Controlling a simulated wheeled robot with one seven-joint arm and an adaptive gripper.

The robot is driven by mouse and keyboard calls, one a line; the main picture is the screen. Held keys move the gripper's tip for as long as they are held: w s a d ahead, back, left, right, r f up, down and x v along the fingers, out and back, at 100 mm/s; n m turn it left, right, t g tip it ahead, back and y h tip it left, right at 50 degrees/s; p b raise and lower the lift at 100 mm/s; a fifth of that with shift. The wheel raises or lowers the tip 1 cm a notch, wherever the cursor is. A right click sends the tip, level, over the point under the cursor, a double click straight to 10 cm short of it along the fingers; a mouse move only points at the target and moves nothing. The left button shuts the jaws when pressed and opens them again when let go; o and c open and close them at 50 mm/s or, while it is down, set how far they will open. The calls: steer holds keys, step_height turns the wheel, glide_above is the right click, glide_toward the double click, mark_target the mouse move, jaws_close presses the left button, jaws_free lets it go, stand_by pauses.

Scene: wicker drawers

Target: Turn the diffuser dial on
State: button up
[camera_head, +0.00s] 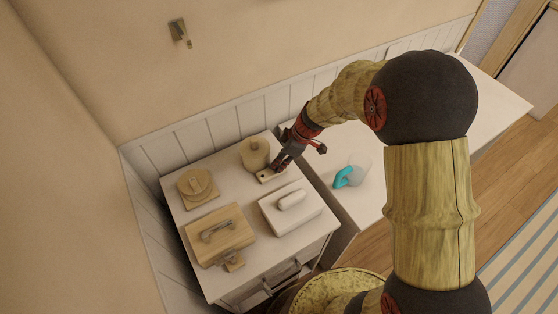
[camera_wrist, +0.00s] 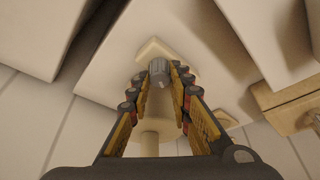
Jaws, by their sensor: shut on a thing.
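The diffuser (camera_head: 254,152) is a tan cylinder on a pale base near the back right of the white cabinet top. Its grey dial (camera_wrist: 158,70) shows in the wrist view, between my fingertips, in front of a pale base plate (camera_wrist: 153,48). My gripper (camera_head: 277,168) reaches down at the base in front of the cylinder. In the wrist view my gripper (camera_wrist: 159,76) is shut on the dial, with a finger on each side. In the head view the gripper hides the dial, and I cannot tell how far it is turned.
A round wooden item (camera_head: 197,186) stands at left. A wooden box with a metal handle (camera_head: 220,235) and a white box with a rounded handle (camera_head: 291,208) stand in front. A teal-handled object (camera_head: 347,177) lies on the white surface at right. A hook is on the wall (camera_head: 180,31).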

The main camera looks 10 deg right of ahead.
jaws_close()
